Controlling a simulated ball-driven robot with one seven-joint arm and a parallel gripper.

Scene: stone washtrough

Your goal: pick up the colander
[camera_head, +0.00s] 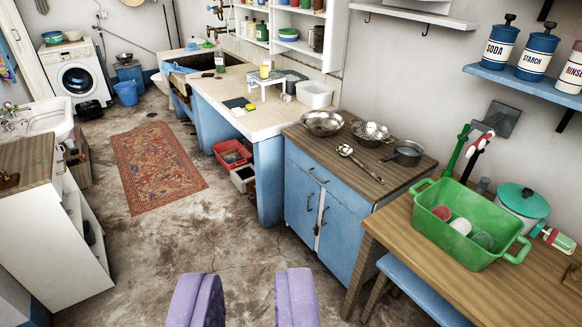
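A shiny round metal bowl that looks like the colander (322,123) stands on the wooden top of the blue cabinet (300,185), near its back left corner. Its holes are too small to make out. My gripper (246,274) shows at the bottom of the view as two purple fingers set wide apart. It is open and empty, over the bare floor, well apart from the colander, which is farther off and to the right.
Beside the colander are a dark pan with a perforated piece (371,131), a slotted spoon (360,163) and a saucepan (408,152). A green tub (465,247) stands on the right table. The floor left of the cabinet is open, with a red rug (157,167).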

